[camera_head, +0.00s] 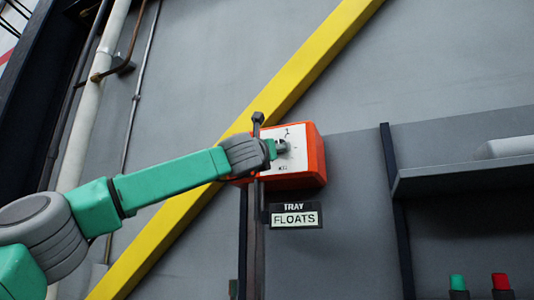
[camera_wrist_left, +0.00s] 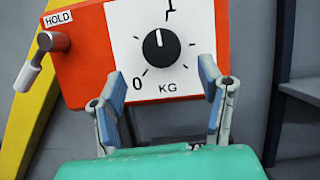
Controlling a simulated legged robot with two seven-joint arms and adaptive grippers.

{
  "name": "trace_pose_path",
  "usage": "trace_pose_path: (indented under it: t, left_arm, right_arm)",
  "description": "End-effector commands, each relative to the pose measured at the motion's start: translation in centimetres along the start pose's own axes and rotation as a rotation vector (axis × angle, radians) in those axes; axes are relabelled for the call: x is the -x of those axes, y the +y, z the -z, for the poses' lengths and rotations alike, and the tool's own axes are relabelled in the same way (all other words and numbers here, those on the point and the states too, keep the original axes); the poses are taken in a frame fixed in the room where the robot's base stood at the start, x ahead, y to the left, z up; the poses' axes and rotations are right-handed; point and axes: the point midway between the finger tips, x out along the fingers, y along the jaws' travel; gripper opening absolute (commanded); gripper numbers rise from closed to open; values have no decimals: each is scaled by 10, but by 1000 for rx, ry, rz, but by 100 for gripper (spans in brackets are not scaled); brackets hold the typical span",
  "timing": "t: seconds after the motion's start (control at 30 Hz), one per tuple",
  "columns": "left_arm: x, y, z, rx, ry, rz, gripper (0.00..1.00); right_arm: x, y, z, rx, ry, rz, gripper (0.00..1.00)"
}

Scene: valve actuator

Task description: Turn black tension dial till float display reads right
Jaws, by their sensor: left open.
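The black tension dial (camera_wrist_left: 160,46) sits on the white face (camera_wrist_left: 189,15) of an orange box, which also shows in the head view (camera_head: 316,160). In the left wrist view the dial's white pointer mark points up, close to the 1 on a KG scale running from 0. My left gripper (camera_wrist_left: 160,98) is open, its two fingers apart just below and either side of the dial, not closed on it. In the head view my left arm reaches the box face, and the gripper (camera_head: 279,149) partly hides the dial. A sign reading TRAY FLOATS (camera_head: 296,215) hangs under the box. My right gripper is not in view.
A lever labelled HOLD (camera_wrist_left: 35,62) is on the box's left in the wrist view. A yellow diagonal beam (camera_head: 310,72) runs behind the box. A grey shelf (camera_head: 465,178) stands to the right, with green and red objects (camera_head: 501,284) below.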

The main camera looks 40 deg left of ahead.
Motion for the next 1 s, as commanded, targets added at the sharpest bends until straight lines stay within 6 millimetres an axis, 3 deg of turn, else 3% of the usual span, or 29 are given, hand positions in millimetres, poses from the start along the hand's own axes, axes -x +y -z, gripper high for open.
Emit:
trace_pose_path:
  t: [0.2,0.4,1.0]
  left_arm:
    - [34,0,1,0,0,1,62]
    - [50,0,2,0,1,0,62]
    - [52,0,2,0,2,0,62]
  right_arm:
    - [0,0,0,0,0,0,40]
    - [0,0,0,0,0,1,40]
    - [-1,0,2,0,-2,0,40]
